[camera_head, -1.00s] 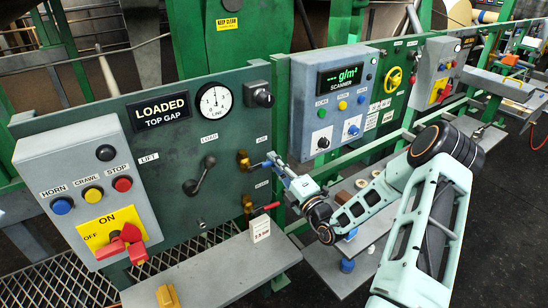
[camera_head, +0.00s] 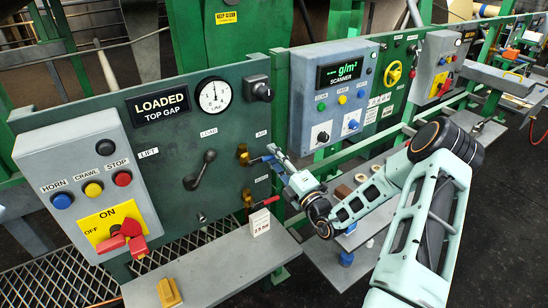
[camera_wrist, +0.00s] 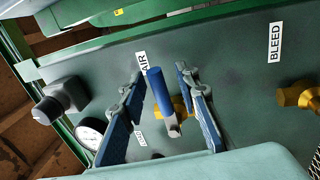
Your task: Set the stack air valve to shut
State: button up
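The air valve has a brass body (camera_head: 243,155) on the green panel, under a small label. In the wrist view its brass body (camera_wrist: 180,106) shows beside the AIR label, with a blue lever handle (camera_wrist: 159,92). My gripper (camera_head: 270,152) is at the valve in the head view. In the wrist view the gripper (camera_wrist: 158,88) is open, one blue finger pad on each side of the blue lever. Gaps show between the lever and both fingers. The lever's far end points away from the BLEED label's side, up in the wrist picture.
The bleed valve (camera_head: 249,198) with a red handle sits just below, a tag (camera_head: 260,222) hanging by it. A grey shelf (camera_head: 225,268) juts out beneath. The scanner box (camera_head: 330,95) stands to the right.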

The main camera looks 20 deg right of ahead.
jog(key=v, duration=1.2)
